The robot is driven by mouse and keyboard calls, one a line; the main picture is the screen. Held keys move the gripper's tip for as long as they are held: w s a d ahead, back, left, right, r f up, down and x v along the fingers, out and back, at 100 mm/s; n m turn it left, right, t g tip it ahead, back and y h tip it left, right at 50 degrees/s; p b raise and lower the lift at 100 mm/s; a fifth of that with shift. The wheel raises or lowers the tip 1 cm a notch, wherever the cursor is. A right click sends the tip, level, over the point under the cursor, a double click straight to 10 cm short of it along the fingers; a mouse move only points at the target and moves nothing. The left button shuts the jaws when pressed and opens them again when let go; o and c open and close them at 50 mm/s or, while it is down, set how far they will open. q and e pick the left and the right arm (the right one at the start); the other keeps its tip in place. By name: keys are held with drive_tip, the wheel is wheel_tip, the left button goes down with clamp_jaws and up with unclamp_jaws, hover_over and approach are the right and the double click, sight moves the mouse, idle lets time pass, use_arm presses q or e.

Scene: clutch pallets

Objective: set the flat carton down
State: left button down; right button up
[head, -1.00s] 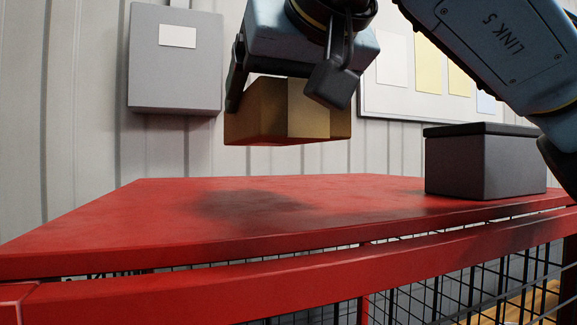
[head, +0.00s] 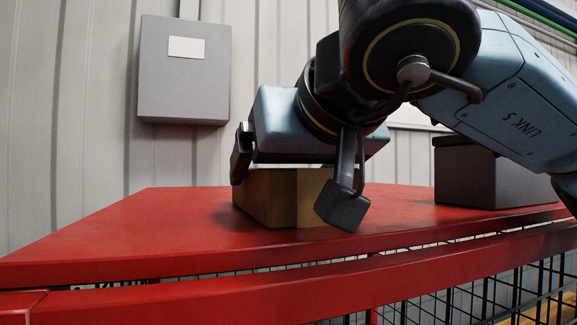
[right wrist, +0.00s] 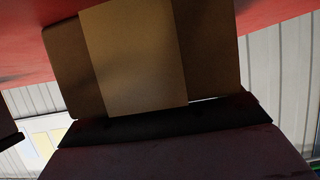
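The flat carton (head: 268,197), brown with a paler tape band, rests level on the red table top (head: 150,225). In the right wrist view the carton (right wrist: 205,50) fills the upper middle, against the red surface. My right gripper (head: 292,192) is over it, fingers pointing down. One finger is at the carton's far left, the other in front of its right part, hiding that end. In the right wrist view a dark fingertip at the left edge stands apart from the carton's side, so the gripper looks open. My left gripper is out of view.
A dark grey lidded box (head: 480,175) stands on the table to the right, partly behind my right arm. A grey wall cabinet (head: 185,75) hangs behind. The table's left part is clear. Black wire mesh (head: 480,290) lies below the front edge.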

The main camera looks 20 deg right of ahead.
drive_tip(key=shift+o, duration=0.8)
drive_tip(key=shift+r, duration=0.2)
drive_tip(key=shift+s+r, duration=0.15)
drive_tip(key=shift+s, duration=0.05)
drive_tip(key=b+v, duration=0.1)
drive_tip(key=v, duration=0.5)
drive_tip(key=shift+s, duration=0.25)
drive_tip(key=shift+s+r, duration=0.2)
